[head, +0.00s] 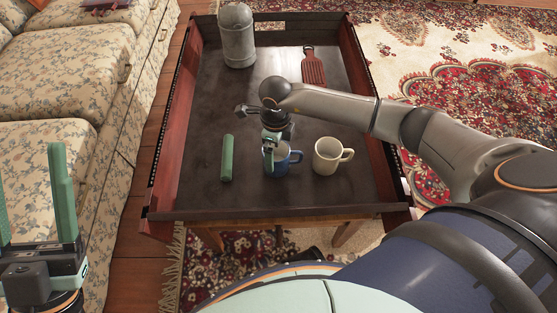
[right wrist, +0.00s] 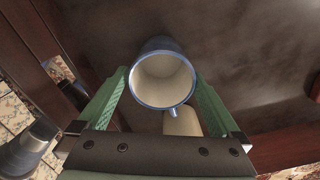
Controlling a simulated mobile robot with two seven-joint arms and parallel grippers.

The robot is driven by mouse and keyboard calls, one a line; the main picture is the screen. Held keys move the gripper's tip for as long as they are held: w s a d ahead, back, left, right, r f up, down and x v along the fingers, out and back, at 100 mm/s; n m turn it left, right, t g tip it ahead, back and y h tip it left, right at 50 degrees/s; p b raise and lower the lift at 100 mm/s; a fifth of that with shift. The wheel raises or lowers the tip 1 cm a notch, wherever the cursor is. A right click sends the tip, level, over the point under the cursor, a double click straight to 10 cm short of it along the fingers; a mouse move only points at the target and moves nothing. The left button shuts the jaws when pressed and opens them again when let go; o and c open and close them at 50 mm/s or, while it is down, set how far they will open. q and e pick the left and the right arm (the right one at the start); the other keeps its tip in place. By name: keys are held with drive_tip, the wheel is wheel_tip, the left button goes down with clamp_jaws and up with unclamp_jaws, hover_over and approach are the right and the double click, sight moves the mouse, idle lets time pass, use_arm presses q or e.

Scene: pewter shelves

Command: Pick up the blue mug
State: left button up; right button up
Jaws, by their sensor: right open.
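The blue mug (head: 295,158) stands upright on the dark tray-like tabletop, partly hidden by my right gripper (head: 269,155). In the right wrist view the mug (right wrist: 164,80) shows its pale inside and blue rim, with its handle toward the gripper's base. My right gripper (right wrist: 160,76) is open and empty, with one green finger on each side of the mug in that picture. I cannot tell how far the fingertips reach down beside it. My left gripper (head: 30,175) is open and empty at the left edge, away from the table.
A cream mug (head: 327,157) stands close to the right of the blue mug. A green cylinder (head: 227,160) is to the left. A grey canister (head: 238,42) and a red slotted board (head: 313,70) are farther back. Raised reddish walls (head: 172,130) border the tabletop. A floral sofa (head: 75,60) is left.

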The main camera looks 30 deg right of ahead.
sight(277, 159)
wheel_tip(277, 159, down, 5)
drive_tip(key=shift+d+b, duration=0.15)
drive_tip(key=shift+b, duration=0.85)
drive_tip(key=shift+r, duration=0.1)
drive_tip(key=shift+c, duration=0.2)
drive_tip(key=shift+c, duration=0.7)
drive_tip(key=c, duration=1.2)
drive_tip(key=shift+c, duration=0.3)
drive_tip(key=shift+r, duration=0.2)
